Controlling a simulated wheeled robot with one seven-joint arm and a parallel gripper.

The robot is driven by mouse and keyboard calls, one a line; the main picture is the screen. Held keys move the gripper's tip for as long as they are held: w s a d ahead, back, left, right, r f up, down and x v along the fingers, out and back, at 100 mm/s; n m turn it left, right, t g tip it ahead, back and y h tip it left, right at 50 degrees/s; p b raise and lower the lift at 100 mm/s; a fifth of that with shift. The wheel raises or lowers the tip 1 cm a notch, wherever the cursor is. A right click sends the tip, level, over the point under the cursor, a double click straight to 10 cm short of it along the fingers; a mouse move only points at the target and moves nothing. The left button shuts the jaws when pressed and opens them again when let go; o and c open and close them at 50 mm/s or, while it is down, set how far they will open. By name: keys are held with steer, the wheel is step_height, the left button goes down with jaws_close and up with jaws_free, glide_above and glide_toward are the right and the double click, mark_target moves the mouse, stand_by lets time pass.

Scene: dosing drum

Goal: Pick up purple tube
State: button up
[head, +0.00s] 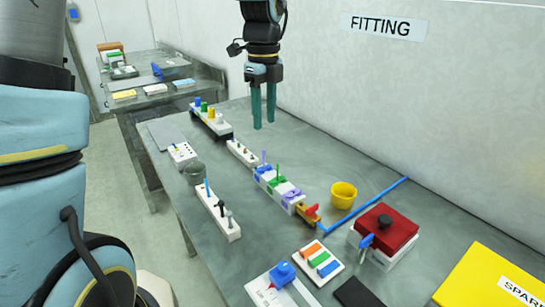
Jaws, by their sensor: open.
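My gripper (264,126) hangs pointing down over the table, its two green fingers apart with nothing between them. It is well above the table and touches nothing. A thin purple upright piece (264,157), which looks like the purple tube, shows below the fingers at the far end of a row of white and purple blocks (278,188). It is small, and I cannot tell whether it stands in the blocks or in the white rack (243,153) beside them. A thin green upright piece (278,171) stands close to it on the blocks.
Nearby are a white rack with a blue rod (207,187), a rack with coloured cylinders (211,120), a yellow cup (344,195) and a red-lidded box (386,231). The wall with the FITTING sign (384,26) bounds the table.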

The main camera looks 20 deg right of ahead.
glide_above(264, 150)
step_height(264, 150, down, 5)
steer(key=shift+w+f+p, duration=0.1)
steer(key=shift+f+p, duration=1.15)
steer(key=shift+f, duration=1.55)
steer(key=shift+c, duration=0.3)
jaws_close()
